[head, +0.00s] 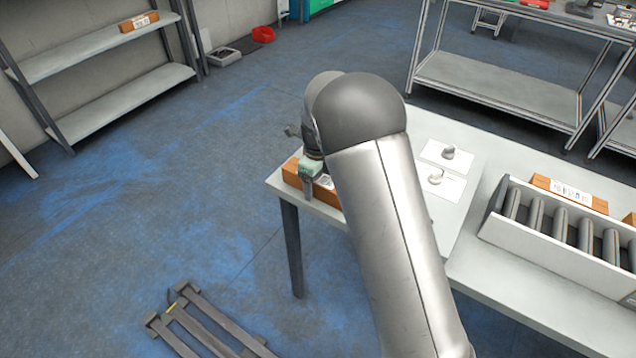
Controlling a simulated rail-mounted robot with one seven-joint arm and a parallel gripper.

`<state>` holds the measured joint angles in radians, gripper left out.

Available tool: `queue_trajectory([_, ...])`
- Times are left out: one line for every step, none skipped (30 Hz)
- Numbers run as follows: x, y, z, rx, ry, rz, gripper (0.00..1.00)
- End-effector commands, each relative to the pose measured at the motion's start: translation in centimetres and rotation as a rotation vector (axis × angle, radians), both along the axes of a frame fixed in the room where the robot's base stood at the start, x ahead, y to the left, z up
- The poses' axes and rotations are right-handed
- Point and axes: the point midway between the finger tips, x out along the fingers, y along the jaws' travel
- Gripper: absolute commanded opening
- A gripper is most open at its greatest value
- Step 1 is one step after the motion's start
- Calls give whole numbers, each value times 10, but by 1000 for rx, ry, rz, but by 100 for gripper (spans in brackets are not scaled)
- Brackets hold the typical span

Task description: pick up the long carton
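A long brown carton (293,174) with a white label lies at the left corner of the white table. My gripper (311,182) is right at this carton, pointing down, with a grey-green finger part in front of its side. My own arm hides the carton's right part and much of the gripper. I cannot tell whether the fingers are open or closed on the carton.
A roller conveyor (545,262) stands on the table at right, with another labelled carton (568,194) behind its rollers. Two small devices on white sheets (450,187) lie mid-table. A carton (139,22) sits on the left shelf. A pallet-like frame (200,325) lies on the floor.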

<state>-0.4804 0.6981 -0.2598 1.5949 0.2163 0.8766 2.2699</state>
Motion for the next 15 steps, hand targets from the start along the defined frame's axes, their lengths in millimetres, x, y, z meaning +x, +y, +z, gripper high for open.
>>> queue_trajectory([0,0,0,0,0,0,57])
queue_trajectory([0,0,0,0,0,0,49])
queue_trajectory([0,0,0,0,0,0,37])
queue_trajectory([0,0,0,0,0,0,29])
queue_trajectory([0,0,0,0,0,0,21])
queue_trajectory([0,0,0,0,0,0,13])
queue_trajectory([0,0,1,0,-1,0,13])
queue_trajectory([0,0,1,0,-1,0,13])
queue_trajectory([0,0,1,0,-1,0,13])
queue_trajectory([0,0,1,0,-1,0,13])
queue_trajectory([0,0,1,0,-1,0,13])
queue_trajectory([0,0,2,0,-1,0,13])
queue_trajectory([1,0,2,0,-1,0,13])
queue_trajectory([1,0,2,0,-1,0,13])
queue_trajectory([1,0,4,1,-2,0,13])
